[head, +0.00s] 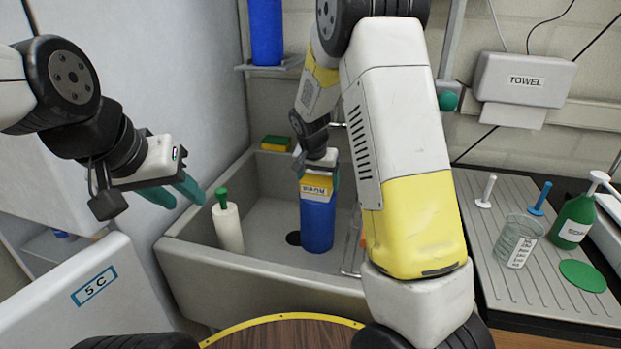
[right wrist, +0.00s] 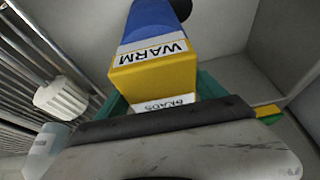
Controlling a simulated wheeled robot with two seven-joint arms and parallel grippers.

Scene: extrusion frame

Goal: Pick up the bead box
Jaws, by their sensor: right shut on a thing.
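The bead box (head: 316,188) is yellow with a white label and shows above a blue cylindrical body (head: 318,225) in the sink. I cannot tell whether yellow and blue are one piece, or whether the blue bottom touches the sink floor. My right gripper (head: 317,172) comes from above and is shut on the yellow box, its green fingers on either side. My left gripper (head: 178,190) is open and empty at the left, outside the sink.
A beaker (head: 518,241), a green bottle (head: 574,220) and a green disc (head: 583,275) stand on the ribbed drainboard at right. A wooden round top (head: 283,335) is in front.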

